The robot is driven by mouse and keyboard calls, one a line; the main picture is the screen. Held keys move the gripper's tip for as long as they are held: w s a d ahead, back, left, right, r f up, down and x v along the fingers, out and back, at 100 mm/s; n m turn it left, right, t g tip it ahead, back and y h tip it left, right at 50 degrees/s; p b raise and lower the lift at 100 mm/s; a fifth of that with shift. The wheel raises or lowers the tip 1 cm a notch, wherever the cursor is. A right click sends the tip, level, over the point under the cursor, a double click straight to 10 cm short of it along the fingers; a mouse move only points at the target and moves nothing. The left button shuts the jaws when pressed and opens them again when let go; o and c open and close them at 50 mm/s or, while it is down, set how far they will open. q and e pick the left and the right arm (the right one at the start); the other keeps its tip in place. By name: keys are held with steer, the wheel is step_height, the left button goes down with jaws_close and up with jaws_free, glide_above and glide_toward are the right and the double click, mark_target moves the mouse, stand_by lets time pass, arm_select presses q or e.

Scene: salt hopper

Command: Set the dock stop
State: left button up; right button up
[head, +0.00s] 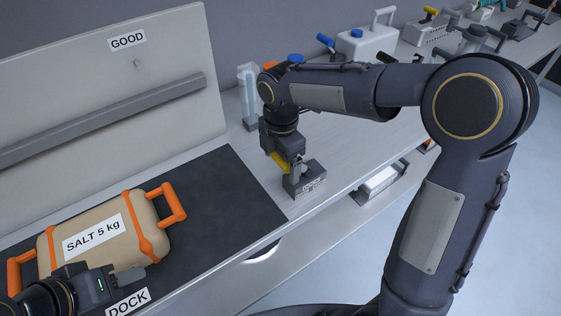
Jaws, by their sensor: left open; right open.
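A small grey block with a white label (304,182) stands on the bench just past the right edge of the dark dock mat (225,180). Its label is too small to read surely; it may be the dock stop. My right gripper (299,168) points down at the block's top, open; I cannot tell whether its fingers straddle or touch it. A yellow piece shows beside the fingers. A tan salt bag (110,228) marked "SALT 5 kg", with orange straps and handles, lies on the mat. My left gripper (128,278) is open at the bag's near side, above the DOCK label (128,302).
An upright panel (100,90) marked GOOD, with a grey rail, stands behind the mat. A clear cylinder (247,90), a white jug (366,48) and several other items stand farther along the bench. A lower shelf (330,210) runs below the front edge.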

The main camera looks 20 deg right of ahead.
steer(key=shift+f, duration=0.75)
steer(key=shift+r, duration=0.1)
steer(key=c, duration=1.4)
